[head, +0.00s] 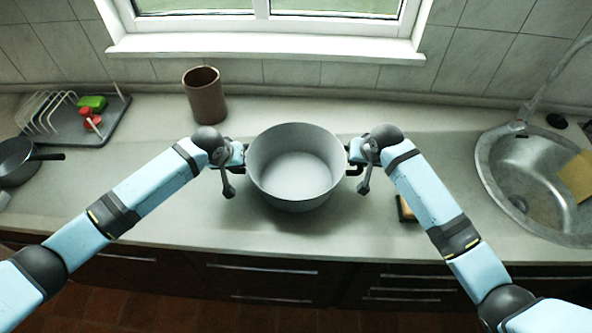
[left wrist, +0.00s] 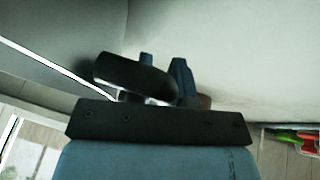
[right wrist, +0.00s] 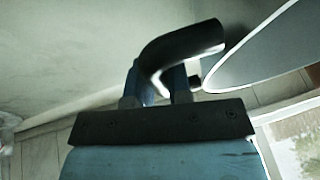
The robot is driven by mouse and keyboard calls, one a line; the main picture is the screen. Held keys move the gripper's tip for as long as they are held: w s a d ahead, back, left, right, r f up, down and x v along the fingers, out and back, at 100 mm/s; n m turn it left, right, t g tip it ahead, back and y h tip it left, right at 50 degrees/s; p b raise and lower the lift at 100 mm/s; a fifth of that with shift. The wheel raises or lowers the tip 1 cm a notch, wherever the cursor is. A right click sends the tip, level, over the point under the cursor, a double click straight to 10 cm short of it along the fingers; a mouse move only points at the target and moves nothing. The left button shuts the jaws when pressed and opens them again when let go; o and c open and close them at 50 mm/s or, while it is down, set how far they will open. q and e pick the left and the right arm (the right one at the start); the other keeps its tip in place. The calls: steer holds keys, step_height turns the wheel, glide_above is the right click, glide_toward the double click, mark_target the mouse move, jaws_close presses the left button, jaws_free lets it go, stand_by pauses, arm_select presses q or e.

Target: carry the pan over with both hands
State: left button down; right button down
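The pan (head: 295,170) is a deep, round grey pot with a pale inside and a dark handle on each side. It is upright and empty over the middle of the counter, with a shadow below. I cannot tell whether its base touches the counter. My left gripper (head: 243,153) is shut on its left handle, which shows between the fingers in the left wrist view (left wrist: 165,82). My right gripper (head: 354,156) is shut on the right handle, which also shows in the right wrist view (right wrist: 160,82). The fingertips are partly hidden by the handles.
A brown cup (head: 205,97) stands behind on the left. A dish rack (head: 112,108) and a dark frying pan (head: 17,162) are at far left. A sink (head: 535,170) is at right. A small sponge-like block (head: 405,210) lies partly behind my right arm. The front counter is mostly clear.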

arm_select(q)
steer(key=shift+w+r, duration=0.1)
steer(key=shift+r, duration=0.15)
arm_select(e)
steer(key=shift+w+r, duration=0.1)
steer(key=shift+r, duration=0.1)
